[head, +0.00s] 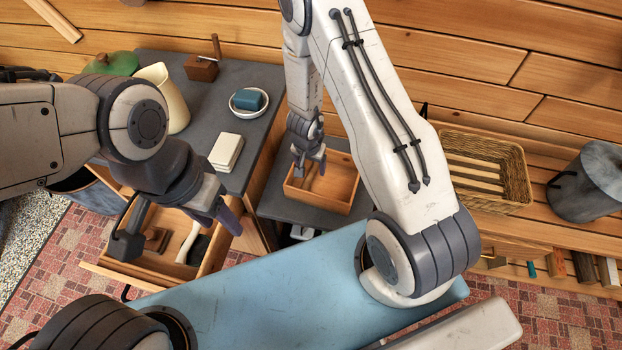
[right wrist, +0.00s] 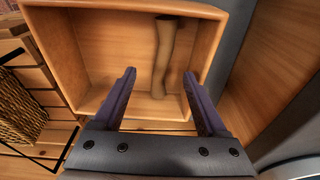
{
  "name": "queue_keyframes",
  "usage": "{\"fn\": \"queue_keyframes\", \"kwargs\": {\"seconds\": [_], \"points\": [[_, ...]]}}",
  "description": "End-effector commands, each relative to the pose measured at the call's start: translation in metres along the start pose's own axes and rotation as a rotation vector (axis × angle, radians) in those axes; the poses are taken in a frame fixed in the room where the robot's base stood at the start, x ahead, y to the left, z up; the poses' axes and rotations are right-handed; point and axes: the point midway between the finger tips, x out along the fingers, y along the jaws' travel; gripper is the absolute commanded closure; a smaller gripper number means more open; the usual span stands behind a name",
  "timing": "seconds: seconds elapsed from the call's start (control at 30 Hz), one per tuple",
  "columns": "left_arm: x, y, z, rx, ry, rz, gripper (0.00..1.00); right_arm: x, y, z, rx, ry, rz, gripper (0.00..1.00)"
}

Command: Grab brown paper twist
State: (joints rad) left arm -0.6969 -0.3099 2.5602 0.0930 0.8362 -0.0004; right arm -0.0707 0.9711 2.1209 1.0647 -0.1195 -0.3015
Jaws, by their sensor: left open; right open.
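The brown paper twist (right wrist: 163,55) lies in a shallow wooden tray (right wrist: 90,60), narrow in the middle and wider at its ends. In the head view the twist (head: 309,178) shows small below my right gripper. My right gripper (head: 310,163) is open and points down at the tray. In the right wrist view its two purple fingers are apart with the twist between them in the picture; I cannot tell how far above it they are. My left gripper (head: 226,216) is open and empty above an open drawer.
The open drawer (head: 100,267) holds a brown block and a pale-handled item. The dark counter (head: 190,122) carries a cream jug (head: 163,98), a blue block in a white bowl (head: 234,108), and a white box (head: 226,151). A wicker basket (head: 521,181) and grey canister (head: 585,185) stand right.

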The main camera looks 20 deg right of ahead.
Motion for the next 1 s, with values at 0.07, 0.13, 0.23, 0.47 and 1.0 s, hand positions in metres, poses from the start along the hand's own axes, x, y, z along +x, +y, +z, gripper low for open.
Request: {"fn": "queue_keyframes", "kwargs": {"seconds": [0.07,0.13,0.23,0.47,1.0], "points": [[0.004,0.0,0.0,0.0,0.0,0.0,0.5,0.006,-0.001,0.0,0.0,0.0,0.0,0.25],[0.01,-0.001,0.0,0.0,0.0,0.0,0.5,0.014,-0.001,0.0,0.0,0.0,-0.001,0.25],[0.021,-0.002,0.001,0.0,0.0,0.0,0.5,0.031,-0.002,0.001,0.0,-0.001,0.0,0.25],[0.034,-0.003,0.002,0.0,0.0,0.0,0.5,0.053,-0.003,0.0,0.0,0.0,-0.001,0.25],[0.032,-0.002,0.002,0.0,0.0,0.0,0.5,0.05,-0.003,0.0,0.0,0.0,-0.002,1.0]]}}
